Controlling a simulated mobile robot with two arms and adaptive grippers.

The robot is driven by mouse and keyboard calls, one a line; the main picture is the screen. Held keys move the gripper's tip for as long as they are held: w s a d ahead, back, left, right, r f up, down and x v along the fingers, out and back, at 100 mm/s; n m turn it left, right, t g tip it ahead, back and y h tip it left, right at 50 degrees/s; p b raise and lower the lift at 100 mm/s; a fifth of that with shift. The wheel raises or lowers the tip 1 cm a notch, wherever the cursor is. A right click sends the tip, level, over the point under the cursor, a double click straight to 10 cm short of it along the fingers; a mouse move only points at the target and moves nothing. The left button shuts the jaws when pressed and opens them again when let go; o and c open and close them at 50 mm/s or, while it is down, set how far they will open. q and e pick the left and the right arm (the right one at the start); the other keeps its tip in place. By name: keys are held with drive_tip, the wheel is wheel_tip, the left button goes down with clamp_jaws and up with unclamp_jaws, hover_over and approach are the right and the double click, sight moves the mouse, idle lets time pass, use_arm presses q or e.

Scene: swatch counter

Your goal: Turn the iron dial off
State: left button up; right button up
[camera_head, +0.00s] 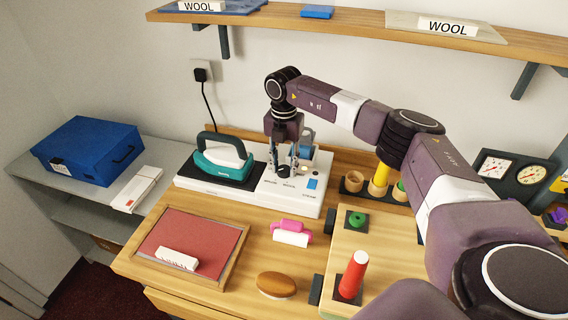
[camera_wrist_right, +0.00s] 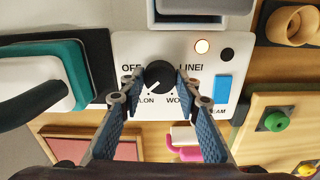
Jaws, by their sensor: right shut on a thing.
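The iron dial (camera_wrist_right: 160,77) is a round black knob on the white control panel (camera_wrist_right: 130,48). Its white mark points down and left, toward the NYLON label; OFF is at the upper left. My right gripper (camera_wrist_right: 160,88) is shut on the dial, one finger on each side. In the head view the right gripper (camera_head: 283,168) reaches down to the white iron station (camera_head: 300,204); its fingers partly hide the dial (camera_head: 283,171). The teal and white iron (camera_head: 222,162) rests on the black pad at the left of the station. My left gripper is not in view.
A blue STEAM switch (camera_wrist_right: 223,89) and a pale round light (camera_wrist_right: 201,46) are near the dial. Pink and white rollers (camera_head: 291,233), a brown oval brush (camera_head: 276,285) and a red-lined tray (camera_head: 243,250) lie in front. A shelf (camera_head: 350,22) runs above.

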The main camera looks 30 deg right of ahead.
sight(284, 168)
drive_tip(key=m, duration=0.1)
drive_tip(key=m+p, duration=0.1)
drive_tip(key=m, duration=0.2)
drive_tip(key=shift+w+r+m, duration=0.15)
drive_tip(key=shift+r+m, duration=0.1)
drive_tip(key=shift+m, duration=0.05)
drive_tip(key=shift+d+m+p, duration=0.1)
drive_tip(key=shift+m+p, duration=0.6)
drive_tip(key=shift+m, duration=1.1)
drive_tip(key=o, duration=1)
drive_tip(key=shift+f, duration=0.1)
drive_tip(key=shift+o, duration=0.8)
drive_tip(key=shift+f, duration=0.1)
wheel_tip(284, 168, up, 8)
drive_tip(key=shift+f, duration=0.2)
drive_tip(key=shift+f, duration=0.1)
